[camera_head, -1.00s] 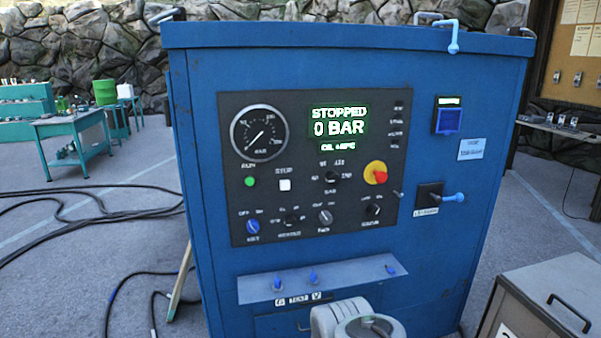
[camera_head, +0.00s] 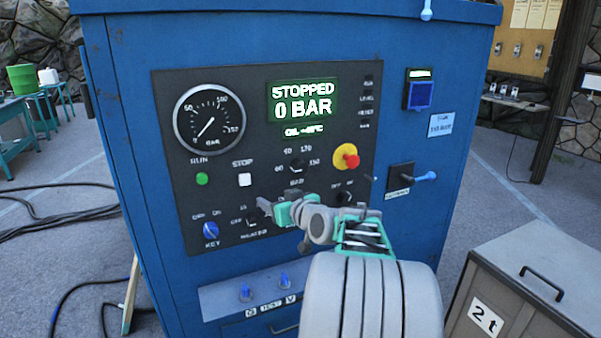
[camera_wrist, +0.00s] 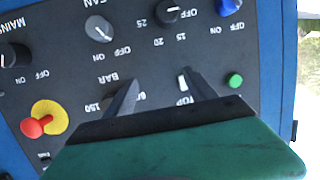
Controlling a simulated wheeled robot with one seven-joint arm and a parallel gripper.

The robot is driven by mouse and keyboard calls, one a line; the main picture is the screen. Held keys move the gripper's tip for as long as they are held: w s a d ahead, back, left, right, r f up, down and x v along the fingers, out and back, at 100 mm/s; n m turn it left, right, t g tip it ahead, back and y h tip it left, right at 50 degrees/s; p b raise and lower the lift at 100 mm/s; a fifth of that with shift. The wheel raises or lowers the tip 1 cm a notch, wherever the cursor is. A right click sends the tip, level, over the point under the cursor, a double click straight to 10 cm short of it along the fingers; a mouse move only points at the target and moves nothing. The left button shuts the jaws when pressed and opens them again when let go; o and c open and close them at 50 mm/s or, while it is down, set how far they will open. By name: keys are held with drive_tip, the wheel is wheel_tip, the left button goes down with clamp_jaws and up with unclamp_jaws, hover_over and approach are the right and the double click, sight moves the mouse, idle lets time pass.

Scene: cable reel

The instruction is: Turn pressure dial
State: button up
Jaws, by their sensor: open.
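The pressure dial (camera_head: 297,165), a small dark knob marked BAR with 60, 90, 120 and 150 around it, is on the black panel (camera_head: 172,110) of the blue machine. Its pointer setting is too small to read. The display (camera_head: 303,103) reads STOPPED, 0 BAR. The round gauge (camera_head: 209,120) has its needle near the low end. My gripper (camera_head: 268,208) is open and empty in front of the panel, below the dial in the head view. In the wrist view, my gripper (camera_wrist: 160,84) has its left finger over the dial's place, between 150 and 60, hiding the knob.
The white STOP button (camera_wrist: 182,82) is partly behind the right finger, with the green RUN button (camera_wrist: 235,80) beside it. A red-and-yellow emergency stop (camera_head: 346,157) is right of the dial. The fan knob (camera_wrist: 98,28) and heater knob (camera_wrist: 168,13) are close by.

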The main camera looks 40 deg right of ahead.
sight(302, 168)
drive_tip(key=s+d+r+m+t+h, duration=0.1)
drive_tip(key=s+d+r+t+h, duration=0.2)
drive_tip(key=d, duration=0.7)
drive_tip(key=shift+g, duration=0.3)
drive_tip(key=x, duration=0.2)
drive_tip(key=p+x, duration=0.1)
drive_tip(key=x, duration=0.2)
drive_tip(key=r+p+x, duration=0.1)
drive_tip(key=x, duration=0.1)
drive_tip(key=shift+w, duration=0.15)
drive_tip(key=shift+c, duration=0.4)
drive_tip(key=c, duration=1.3)
